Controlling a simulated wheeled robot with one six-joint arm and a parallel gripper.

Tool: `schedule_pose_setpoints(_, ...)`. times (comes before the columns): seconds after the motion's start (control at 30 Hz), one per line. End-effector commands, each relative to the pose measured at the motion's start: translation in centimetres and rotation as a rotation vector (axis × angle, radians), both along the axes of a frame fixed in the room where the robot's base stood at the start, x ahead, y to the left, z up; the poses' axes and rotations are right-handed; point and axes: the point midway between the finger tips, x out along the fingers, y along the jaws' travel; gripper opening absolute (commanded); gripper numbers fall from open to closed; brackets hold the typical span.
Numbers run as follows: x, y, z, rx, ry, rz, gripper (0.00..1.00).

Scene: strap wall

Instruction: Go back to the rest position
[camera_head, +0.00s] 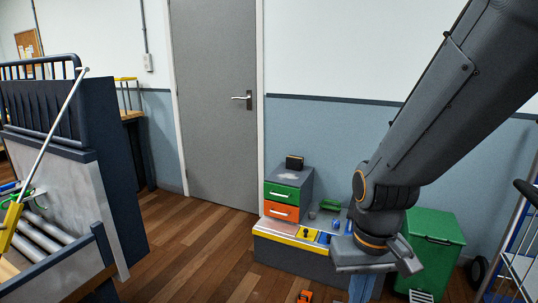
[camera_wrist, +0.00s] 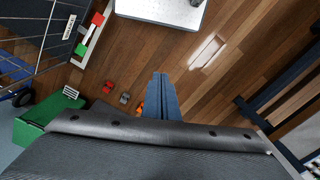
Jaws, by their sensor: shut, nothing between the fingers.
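My gripper (camera_wrist: 161,76) points down the middle of the wrist view, its two blue-grey fingers side by side with no gap between them and nothing held. In the head view my gripper (camera_head: 363,287) hangs at the lower right, below the dark wrist, in front of the low bench. Its fingertips run toward the bottom edge there. The floor shows beyond the fingertips in the wrist view.
A low bench (camera_head: 290,262) carries a cabinet with green (camera_head: 282,191) and orange drawers. A roller machine (camera_head: 75,185) stands left. Small orange (camera_head: 305,296) and red (camera_wrist: 108,86) items lie on the floor. Open floor (camera_head: 190,255) lies between.

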Motion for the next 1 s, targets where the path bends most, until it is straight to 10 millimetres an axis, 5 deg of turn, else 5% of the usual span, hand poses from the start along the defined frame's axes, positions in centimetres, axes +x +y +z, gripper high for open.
schedule_pose_setpoints(0.03,-0.4,-0.7,1.4,-0.002,0.004,-0.018,0.00)
schedule_pose_setpoints(0.23,-0.9,-2.1,2.9,-0.009,0.008,-0.053,0.00)
schedule_pose_setpoints(1.0,-0.9,-2.3,2.9,-0.010,0.008,-0.059,0.00)
